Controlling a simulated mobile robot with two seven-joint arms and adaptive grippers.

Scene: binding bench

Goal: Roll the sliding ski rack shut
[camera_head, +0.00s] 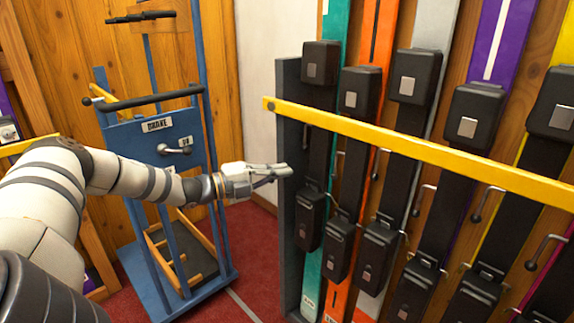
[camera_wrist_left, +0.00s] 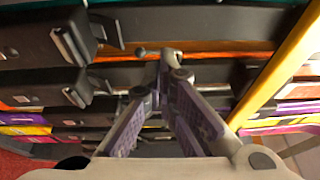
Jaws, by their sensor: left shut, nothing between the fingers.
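The ski rack fills the right of the head view, with a dark grey upright end panel (camera_head: 289,235) at its left edge. A yellow bar (camera_head: 420,148) runs across its front. Several upright skis with black bindings stand in it, among them a teal ski (camera_head: 312,285) and an orange one (camera_head: 338,300). My left gripper (camera_head: 288,171) is shut and empty, its fingertips at the end panel in the picture; I cannot tell whether they touch. The left wrist view shows the closed fingers (camera_wrist_left: 165,65) in front of skis and bindings. My right gripper is not in view.
A pale wall panel (camera_head: 265,60) and wooden boards (camera_head: 75,40) are behind.

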